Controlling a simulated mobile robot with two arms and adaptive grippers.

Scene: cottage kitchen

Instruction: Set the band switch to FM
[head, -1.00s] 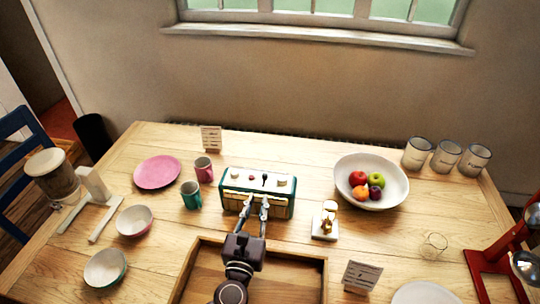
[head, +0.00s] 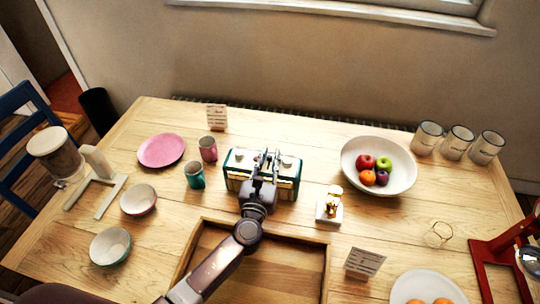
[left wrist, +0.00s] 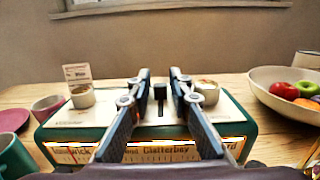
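The radio (head: 232,184) is a teal box with a cream top and stands on the wooden table. In the left wrist view the radio (left wrist: 65,118) shows a lit dial on its front and a round knob on each side of its top. The band switch (left wrist: 160,92) is a small dark lever in a dark slot between the knobs. My left gripper (head: 267,153) is over the radio's top. In the left wrist view its fingertips (left wrist: 160,74) are apart, one on each side of the lever, with gaps visible. The FM marking is not legible. My right gripper is not in view.
A wooden tray (head: 322,284) lies in front of the radio. A teal mug (head: 195,176) and pink mug (head: 208,149) stand left of it. A small gold-topped object (head: 330,209) and a fruit bowl (head: 403,180) are to the right. A card (head: 217,118) stands behind.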

